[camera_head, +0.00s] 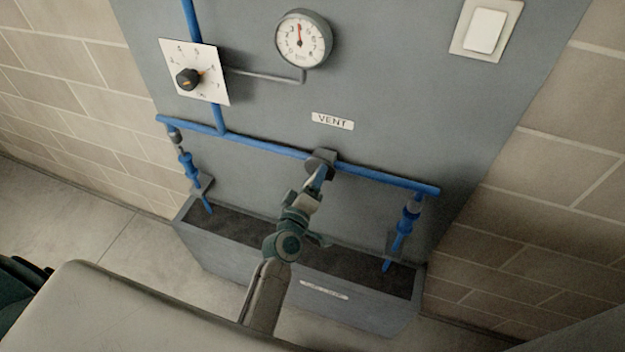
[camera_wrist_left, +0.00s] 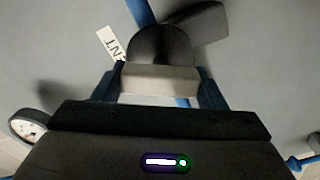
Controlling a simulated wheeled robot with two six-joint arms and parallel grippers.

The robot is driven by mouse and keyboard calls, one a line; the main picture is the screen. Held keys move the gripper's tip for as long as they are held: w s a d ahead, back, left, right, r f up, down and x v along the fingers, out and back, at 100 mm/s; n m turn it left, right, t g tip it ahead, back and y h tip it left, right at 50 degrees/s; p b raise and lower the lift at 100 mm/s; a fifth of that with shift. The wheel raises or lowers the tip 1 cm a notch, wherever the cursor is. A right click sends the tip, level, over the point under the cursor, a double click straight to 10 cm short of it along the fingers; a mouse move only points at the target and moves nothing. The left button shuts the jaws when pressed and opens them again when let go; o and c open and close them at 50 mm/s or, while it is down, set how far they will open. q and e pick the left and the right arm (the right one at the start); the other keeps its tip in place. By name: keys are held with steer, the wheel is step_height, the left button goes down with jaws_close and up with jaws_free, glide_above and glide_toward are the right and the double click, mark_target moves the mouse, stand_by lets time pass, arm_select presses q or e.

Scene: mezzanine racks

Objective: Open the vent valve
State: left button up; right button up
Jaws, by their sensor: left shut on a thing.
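The vent valve (camera_head: 321,157) is a dark grey fitting on the blue horizontal pipe, below the white VENT label (camera_head: 333,121). My left gripper (camera_head: 319,177) reaches up to it from below, at the front of the panel. In the left wrist view the dark valve (camera_wrist_left: 160,44) is straight ahead, with a dark arm sticking out to the upper right. The blue fingers of my left gripper (camera_wrist_left: 162,84) are shut on a pale grey part at the valve, which looks like its handle. The gripper hides part of the valve in the head view. My right gripper is out of view.
A round gauge (camera_head: 303,39), a dial plate with a black knob (camera_head: 193,77) and a white switch (camera_head: 485,30) are on the grey panel. Blue drop pipes hang at left and right (camera_head: 403,232) over a grey trough (camera_head: 372,312). Brick walls flank the panel.

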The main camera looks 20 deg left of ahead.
arm_select(q)
steer(key=n, duration=0.4)
steer(key=shift+n, duration=0.7)
steer(key=o, duration=1)
steer(key=shift+w+d, duration=0.1)
steer(key=shift+w, duration=0.05)
steer(key=shift+f, duration=0.1)
